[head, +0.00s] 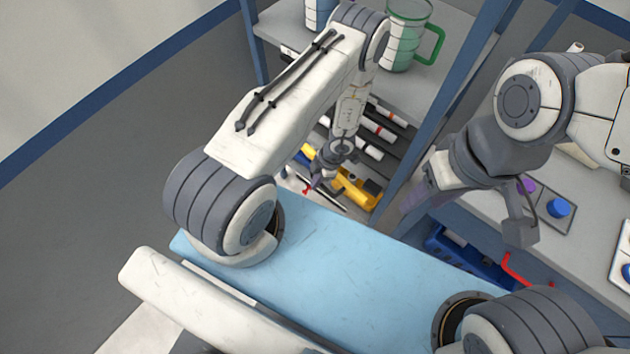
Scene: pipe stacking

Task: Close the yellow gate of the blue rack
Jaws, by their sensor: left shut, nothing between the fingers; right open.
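The blue rack (432,122) stands beyond my light-blue body top, with dark pipes (380,130) with white and red bands lying inside it. Yellow parts of the gate (355,190) show low at the rack's near side; another yellow bit shows left of my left gripper. My arm hides part of the gate, so its exact position cannot be told. My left gripper (320,174) is shut and empty, close to the yellow part; contact cannot be told. My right gripper (468,208) is open and empty, right of the rack post, in front of the grey bench.
A green-handled mug (408,35) and a blue-and-white container (319,14) stand on the rack's upper shelf. The grey bench (590,180) at right holds a panel with a blue button (558,208). A blue crate (470,256) sits below it. Floor at left is clear.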

